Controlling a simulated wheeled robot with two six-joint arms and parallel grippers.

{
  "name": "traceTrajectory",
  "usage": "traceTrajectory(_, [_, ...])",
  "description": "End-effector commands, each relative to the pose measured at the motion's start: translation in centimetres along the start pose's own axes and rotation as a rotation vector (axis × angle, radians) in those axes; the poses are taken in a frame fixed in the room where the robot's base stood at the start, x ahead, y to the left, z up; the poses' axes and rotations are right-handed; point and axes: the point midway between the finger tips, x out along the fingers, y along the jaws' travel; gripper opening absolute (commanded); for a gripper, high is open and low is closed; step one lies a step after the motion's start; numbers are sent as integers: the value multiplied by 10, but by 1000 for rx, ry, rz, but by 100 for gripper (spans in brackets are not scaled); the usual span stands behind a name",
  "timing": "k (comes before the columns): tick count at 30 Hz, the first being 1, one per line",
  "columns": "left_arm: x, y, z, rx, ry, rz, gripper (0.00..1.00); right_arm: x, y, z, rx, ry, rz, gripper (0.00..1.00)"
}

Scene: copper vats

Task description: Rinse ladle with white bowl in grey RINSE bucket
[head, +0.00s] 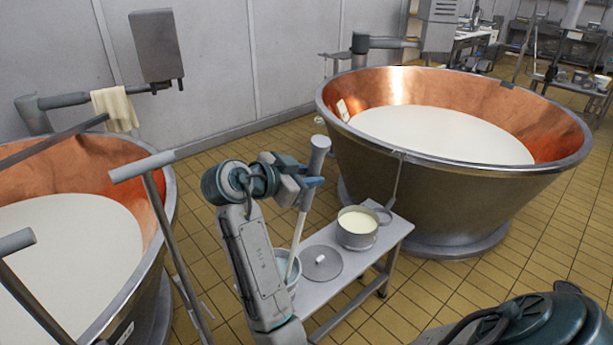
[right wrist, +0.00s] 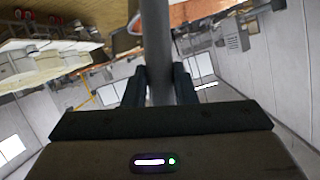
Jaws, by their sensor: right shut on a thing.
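My right gripper (head: 308,183) is shut on the ladle's handle (head: 318,150), above the left end of a low grey bench. The grey handle also shows between the fingers (right wrist: 160,88) in the right wrist view (right wrist: 158,40). The ladle stands nearly upright, slightly tilted, and its pale shaft runs down into the grey bucket (head: 293,283). The ladle's bowl is hidden, and my arm covers part of the bucket. No RINSE lettering is readable. My left gripper is not in view.
The bench (head: 375,255) also bears a round grey lid (head: 330,270) and a pot (head: 356,238) of pale liquid. Large copper-lined vats of white liquid stand at right (head: 440,205) and left (head: 150,205). A T-handled tool (head: 168,235) rises beside the left vat.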

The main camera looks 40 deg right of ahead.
Motion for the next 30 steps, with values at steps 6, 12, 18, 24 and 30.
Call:
traceTrajectory(6, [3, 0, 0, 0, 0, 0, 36, 6, -1, -2, 1, 1, -1, 0])
traceTrajectory(12, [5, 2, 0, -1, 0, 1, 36, -3, 0, 2, 0, -3, -1, 0])
traceTrajectory(18, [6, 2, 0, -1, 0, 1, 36, -12, 1, 5, -1, -1, -1, 0])
traceTrajectory(24, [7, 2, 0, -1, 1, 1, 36, -6, 1, 2, 0, 3, 1, 0])
traceTrajectory(30, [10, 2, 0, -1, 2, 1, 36, 5, 0, -2, 0, 3, 0, 0])
